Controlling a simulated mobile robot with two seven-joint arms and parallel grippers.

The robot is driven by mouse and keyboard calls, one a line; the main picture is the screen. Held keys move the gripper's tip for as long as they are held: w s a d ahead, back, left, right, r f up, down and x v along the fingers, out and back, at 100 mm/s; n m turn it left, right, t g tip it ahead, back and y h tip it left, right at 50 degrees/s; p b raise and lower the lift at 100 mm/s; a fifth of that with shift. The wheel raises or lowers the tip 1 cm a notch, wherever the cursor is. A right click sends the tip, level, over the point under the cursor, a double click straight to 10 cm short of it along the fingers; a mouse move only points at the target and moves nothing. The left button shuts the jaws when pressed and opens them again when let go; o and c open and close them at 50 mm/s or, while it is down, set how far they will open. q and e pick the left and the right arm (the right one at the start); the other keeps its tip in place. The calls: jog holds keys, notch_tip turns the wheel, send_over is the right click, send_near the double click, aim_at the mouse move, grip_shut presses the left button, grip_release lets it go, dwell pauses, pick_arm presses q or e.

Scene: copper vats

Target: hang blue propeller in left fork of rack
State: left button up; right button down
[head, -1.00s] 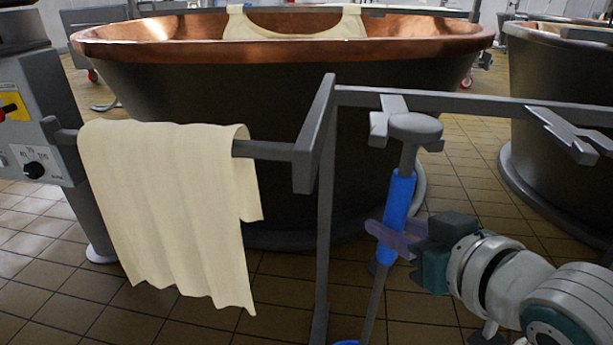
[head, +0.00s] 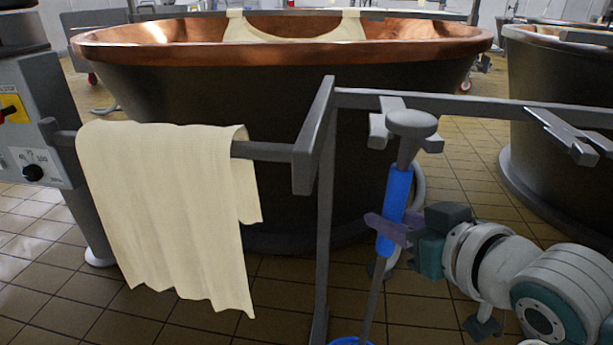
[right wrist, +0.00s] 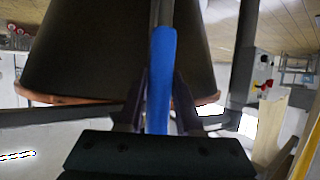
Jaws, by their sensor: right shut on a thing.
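The blue propeller has a grey knob on top, a blue grip (head: 395,205) and a thin shaft; a bit of its blue lower end (head: 350,341) shows at the bottom edge. My right gripper (head: 388,230) is shut around the lower part of the blue grip, which also shows between the fingers in the right wrist view (right wrist: 161,80). The propeller stands nearly upright, leaning a little. Its knob (head: 411,122) overlaps the left fork (head: 379,127) of the rack (head: 460,104); I cannot tell whether it touches the prongs. My left gripper is out of view.
The right fork (head: 565,138) is empty. A cream cloth (head: 170,215) hangs over the rack's left bar. A large copper vat (head: 230,90) stands close behind the rack, another vat (head: 560,120) at right. A grey control box (head: 30,125) is at left.

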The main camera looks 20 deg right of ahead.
jog(key=shift+w+d+r, duration=0.1)
jog(key=shift+w+r, duration=0.05)
jog(key=shift+w, duration=0.1)
jog(key=shift+w+d+b, duration=0.15)
jog(key=shift+w+d, duration=0.15)
jog(key=shift+w, duration=0.2)
jog(key=shift+w+d+b, duration=0.15)
jog(key=shift+w+d, duration=0.1)
jog(key=shift+w, duration=0.2)
dwell(0.4)
jog(key=shift+w+d, duration=0.1)
jog(key=shift+w, duration=0.05)
jog(key=shift+w+d, duration=0.2)
jog(key=shift+w, duration=0.15)
jog(key=shift+w+d+b, duration=0.35)
jog(key=shift+w+d, duration=0.2)
jog(key=shift+w, duration=0.3)
jog(key=shift+f, duration=0.2)
dwell(0.7)
